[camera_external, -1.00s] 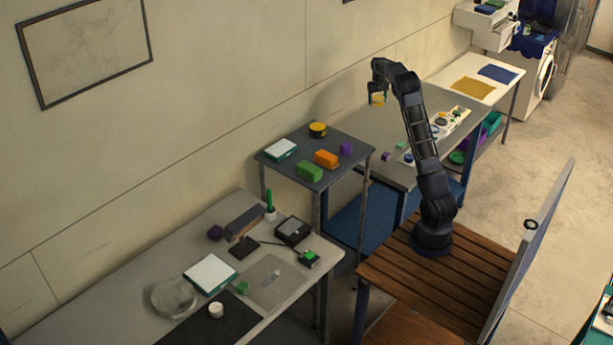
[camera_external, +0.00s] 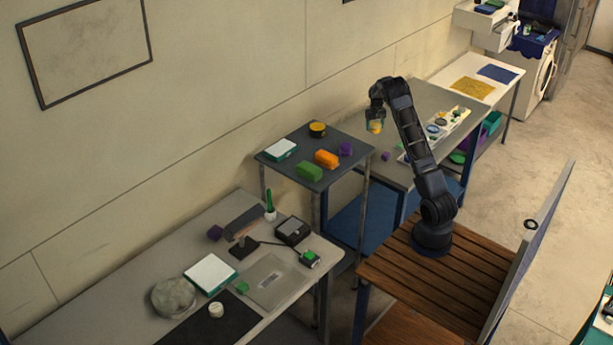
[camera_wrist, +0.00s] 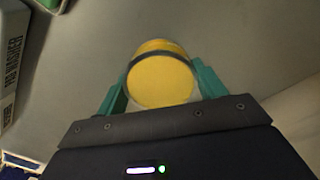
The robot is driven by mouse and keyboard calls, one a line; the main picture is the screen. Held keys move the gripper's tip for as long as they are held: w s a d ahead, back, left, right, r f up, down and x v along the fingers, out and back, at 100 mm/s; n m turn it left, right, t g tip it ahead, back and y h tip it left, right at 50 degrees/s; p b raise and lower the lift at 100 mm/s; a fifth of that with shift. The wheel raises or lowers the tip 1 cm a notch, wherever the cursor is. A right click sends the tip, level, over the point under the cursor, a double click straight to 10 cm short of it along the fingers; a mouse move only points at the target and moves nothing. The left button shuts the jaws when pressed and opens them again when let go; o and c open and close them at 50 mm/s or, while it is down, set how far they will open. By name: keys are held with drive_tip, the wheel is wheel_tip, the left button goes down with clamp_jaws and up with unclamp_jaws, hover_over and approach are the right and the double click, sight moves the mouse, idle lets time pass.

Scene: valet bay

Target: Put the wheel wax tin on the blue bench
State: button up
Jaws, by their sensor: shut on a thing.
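My gripper (camera_external: 376,121) is shut on a round yellow tin (camera_external: 376,128), held above the grey-topped bench with blue legs (camera_external: 384,107). In the wrist view the tin (camera_wrist: 160,82) has a dark band and sits between my teal fingers; no label can be read. I cannot tell whether it is the wheel wax tin. A grey surface fills the background there, with a gap seemingly left under the tin. Another yellow tin with a dark band (camera_external: 317,130) stands on the small dark table.
A tray with round items (camera_external: 447,128) and a small purple cube (camera_external: 385,157) are on the grey-topped bench.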

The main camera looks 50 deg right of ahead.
sight(374, 138)
drive_tip(key=shift+f, duration=2.25)
drive_tip(key=shift+f, duration=0.15)
drive_tip(key=o, duration=1.1)
